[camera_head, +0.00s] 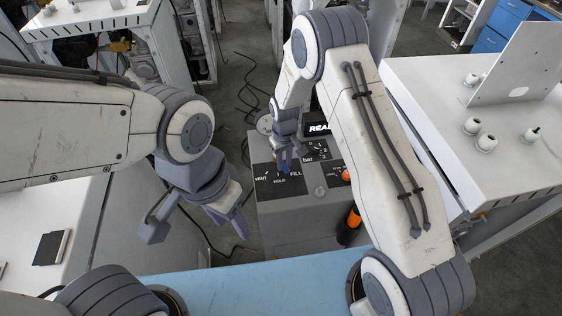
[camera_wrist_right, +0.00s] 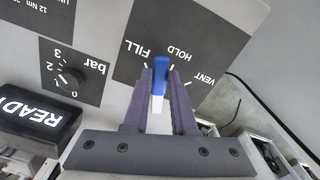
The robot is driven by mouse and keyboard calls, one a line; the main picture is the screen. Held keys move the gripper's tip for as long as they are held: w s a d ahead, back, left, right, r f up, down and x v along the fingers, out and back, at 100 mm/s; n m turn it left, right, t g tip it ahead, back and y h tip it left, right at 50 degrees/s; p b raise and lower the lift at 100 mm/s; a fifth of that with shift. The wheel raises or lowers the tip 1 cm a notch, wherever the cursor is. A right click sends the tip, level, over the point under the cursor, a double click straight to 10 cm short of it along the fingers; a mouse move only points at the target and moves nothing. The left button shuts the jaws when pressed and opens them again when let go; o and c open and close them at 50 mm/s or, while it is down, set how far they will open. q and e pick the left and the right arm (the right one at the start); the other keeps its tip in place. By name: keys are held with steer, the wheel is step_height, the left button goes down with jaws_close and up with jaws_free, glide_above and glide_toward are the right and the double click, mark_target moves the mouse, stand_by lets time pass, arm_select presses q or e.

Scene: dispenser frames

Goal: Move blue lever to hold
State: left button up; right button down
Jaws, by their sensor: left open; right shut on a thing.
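The blue lever (camera_wrist_right: 161,68) stands on a dark panel marked FILL, HOLD and VENT, with a white part towards the camera. In the right wrist view it lies between the two purple fingers of my right gripper (camera_wrist_right: 162,80), which is shut on it. The blue end is near the FILL and HOLD labels; I cannot tell exactly which mark it points at. In the head view, my right gripper (camera_head: 285,160) reaches down onto this panel (camera_head: 290,187) and hides most of the lever. My left gripper (camera_head: 198,222) is open and empty, left of the dispenser.
The grey dispenser (camera_head: 288,222) also carries a bar dial (camera_wrist_right: 72,76) and a lit READY display (camera_wrist_right: 38,112). An orange-and-black handle (camera_head: 352,222) is on its right side. A white table (camera_head: 425,95) stands to the right. Cables lie on the floor behind.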

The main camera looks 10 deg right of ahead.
steer(key=shift+s+a+m+b, duration=0.1)
steer(key=shift+a+m+b, duration=0.3)
steer(key=shift+m, duration=0.55)
steer(key=shift+s+a+m+b, duration=0.1)
steer(key=shift+a+m+b, duration=0.15)
steer(key=shift+a+m, duration=0.5)
steer(key=shift+d, duration=0.2)
steer(key=c, duration=0.7)
jaws_free()
step_height(320, 180, up, 10)
steer(key=b, duration=0.2)
steer(key=shift+r+b, duration=0.25)
steer(key=shift+b, duration=0.05)
